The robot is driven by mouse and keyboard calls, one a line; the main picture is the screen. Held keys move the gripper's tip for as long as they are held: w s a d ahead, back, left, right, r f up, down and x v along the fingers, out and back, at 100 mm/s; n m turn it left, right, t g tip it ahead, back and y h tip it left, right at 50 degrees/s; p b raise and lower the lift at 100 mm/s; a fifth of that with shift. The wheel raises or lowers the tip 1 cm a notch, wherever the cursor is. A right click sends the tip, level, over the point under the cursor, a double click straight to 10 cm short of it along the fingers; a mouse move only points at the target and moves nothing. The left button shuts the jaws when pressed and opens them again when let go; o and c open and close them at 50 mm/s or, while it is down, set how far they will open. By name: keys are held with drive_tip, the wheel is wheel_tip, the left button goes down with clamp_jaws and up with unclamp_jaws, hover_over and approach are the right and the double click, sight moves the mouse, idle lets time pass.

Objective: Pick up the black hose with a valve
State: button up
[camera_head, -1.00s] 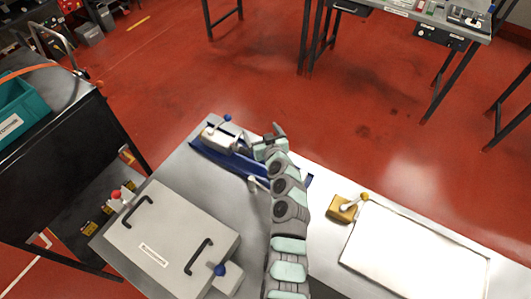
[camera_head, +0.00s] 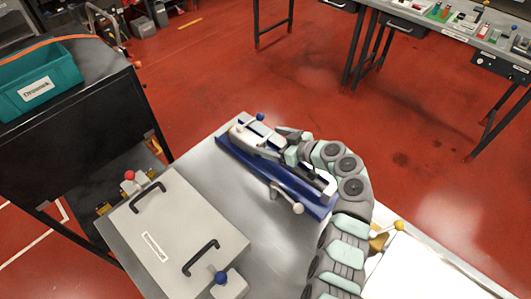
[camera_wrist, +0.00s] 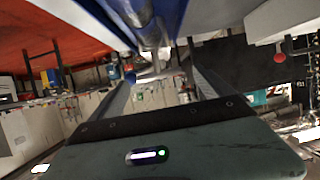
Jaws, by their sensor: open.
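I cannot pick out the black hose with a valve for certain in either view. My gripper (camera_head: 272,142) is at the end of the arm, which bends left over the blue fixture (camera_head: 240,158) on the metal table. In the wrist view my gripper (camera_wrist: 162,82) shows its two fingers apart, with nothing seen between them. The blue fixture also shows close by at the top of the wrist view (camera_wrist: 102,14). I cannot tell whether the gripper touches it.
A grey lidded box (camera_head: 178,238) with black handles lies at the left of the table. A black cart (camera_head: 85,125) with a teal bin (camera_head: 38,80) stands left. Red floor lies behind.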

sight(263, 139)
drive_tip(key=shift+b+x, duration=0.45)
drive_tip(key=shift+x, duration=2.7)
drive_tip(key=shift+d+f, duration=0.1)
drive_tip(key=shift+f, duration=0.1)
clamp_jaws()
